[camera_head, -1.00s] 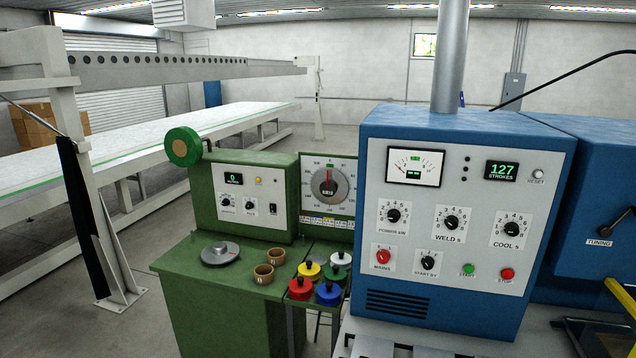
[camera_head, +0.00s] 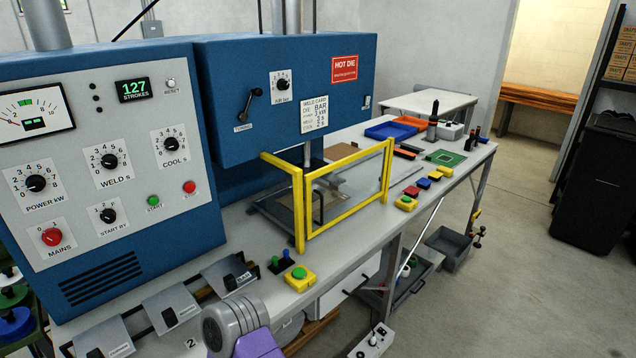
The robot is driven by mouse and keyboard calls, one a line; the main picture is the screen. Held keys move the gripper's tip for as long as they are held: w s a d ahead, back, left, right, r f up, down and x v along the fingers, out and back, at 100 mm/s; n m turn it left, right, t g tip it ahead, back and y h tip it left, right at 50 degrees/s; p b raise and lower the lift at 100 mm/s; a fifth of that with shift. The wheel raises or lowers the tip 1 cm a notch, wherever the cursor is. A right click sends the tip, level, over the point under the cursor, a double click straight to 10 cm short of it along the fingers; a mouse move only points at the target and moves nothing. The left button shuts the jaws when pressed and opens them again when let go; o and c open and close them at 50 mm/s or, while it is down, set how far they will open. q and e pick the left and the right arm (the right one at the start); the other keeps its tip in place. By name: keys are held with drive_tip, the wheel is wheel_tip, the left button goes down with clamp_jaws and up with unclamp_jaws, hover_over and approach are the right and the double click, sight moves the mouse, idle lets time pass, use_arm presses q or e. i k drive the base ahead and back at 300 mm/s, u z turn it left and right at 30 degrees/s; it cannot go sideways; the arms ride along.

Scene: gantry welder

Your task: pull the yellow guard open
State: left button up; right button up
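The yellow guard (camera_head: 349,160) stands on the bench under the blue welder head (camera_head: 290,95), right of the middle in the head view. It is a yellow frame with a see-through front panel, and a side frame runs back from its left post. The front panel stands upright and meets that post, so it looks closed. A dark upright handle (camera_head: 318,207) shows near the panel's left end. The die area behind it is partly seen through the panel. Neither of my grippers is in view.
A yellow box with a green button (camera_head: 300,279) sits before the guard's left post. Several coloured blocks lie along the bench edge to the right, with a blue tray (camera_head: 391,131) behind. The blue control cabinet (camera_head: 105,150) stands left.

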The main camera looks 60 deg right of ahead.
sight(309, 233)
drive_tip(key=z, duration=2.25)
drive_tip(key=k, duration=0.5)
drive_tip(key=z, duration=1.35)
drive_tip(key=i, duration=1.15)
drive_tip(key=u, duration=1.8)
